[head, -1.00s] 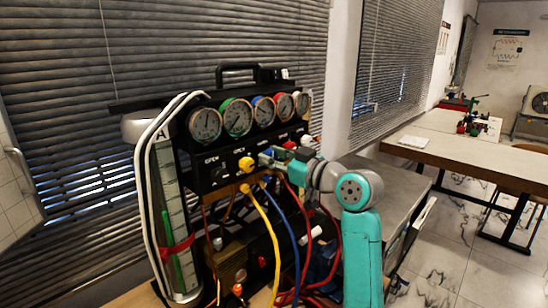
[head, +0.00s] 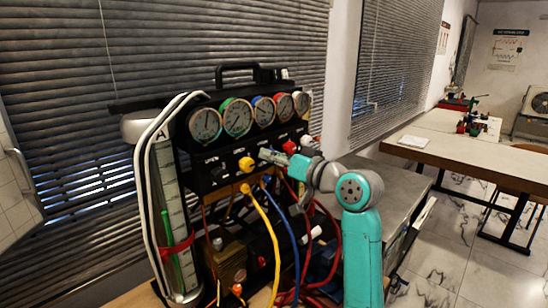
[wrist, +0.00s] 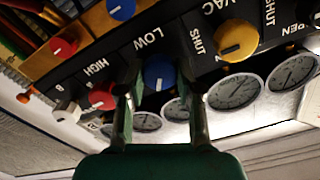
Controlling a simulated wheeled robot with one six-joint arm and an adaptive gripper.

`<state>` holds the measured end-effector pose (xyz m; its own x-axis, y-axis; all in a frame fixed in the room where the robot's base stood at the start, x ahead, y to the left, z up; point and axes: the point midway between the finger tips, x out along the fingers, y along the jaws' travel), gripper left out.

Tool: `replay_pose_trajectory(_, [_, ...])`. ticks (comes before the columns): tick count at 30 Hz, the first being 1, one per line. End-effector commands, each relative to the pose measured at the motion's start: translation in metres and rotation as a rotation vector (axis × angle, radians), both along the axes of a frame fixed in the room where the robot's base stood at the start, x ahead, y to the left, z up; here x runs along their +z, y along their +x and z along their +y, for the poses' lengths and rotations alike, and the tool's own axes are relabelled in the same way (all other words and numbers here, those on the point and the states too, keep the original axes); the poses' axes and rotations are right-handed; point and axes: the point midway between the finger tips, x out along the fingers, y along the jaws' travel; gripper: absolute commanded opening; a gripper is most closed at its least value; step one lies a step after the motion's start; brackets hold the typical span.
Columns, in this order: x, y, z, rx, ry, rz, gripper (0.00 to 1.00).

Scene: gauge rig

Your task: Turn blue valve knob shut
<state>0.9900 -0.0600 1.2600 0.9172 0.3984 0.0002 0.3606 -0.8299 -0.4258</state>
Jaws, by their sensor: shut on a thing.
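The blue valve knob (wrist: 158,73) sits by the LOW label on the black panel (wrist: 180,45) in the wrist view. My gripper (wrist: 157,88) is shut on it, with one finger on each side. In the head view my gripper (head: 264,154) reaches the panel from the right, just right of the yellow knob (head: 247,163). There it hides the blue knob. I cannot make out the knob's pointer direction.
A red knob (wrist: 102,97) by HIGH and a yellow knob (wrist: 237,41) by VAC flank the blue one. Several round gauges (head: 237,117) sit above the panel. Yellow and blue hoses (head: 284,213) hang below. A clear cylinder (head: 173,220) stands left.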

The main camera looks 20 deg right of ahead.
Motion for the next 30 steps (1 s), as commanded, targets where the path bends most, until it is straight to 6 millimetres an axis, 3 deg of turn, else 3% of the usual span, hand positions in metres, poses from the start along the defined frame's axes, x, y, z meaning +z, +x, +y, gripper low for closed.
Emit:
replay_pose_trajectory(18, [-0.0014, 0.0004, -0.0011, 0.0, 0.534, 0.234, 0.0])
replay_pose_trajectory(30, [-0.0022, 0.0005, -0.0014, -0.001, 0.801, 0.35, 0.0])
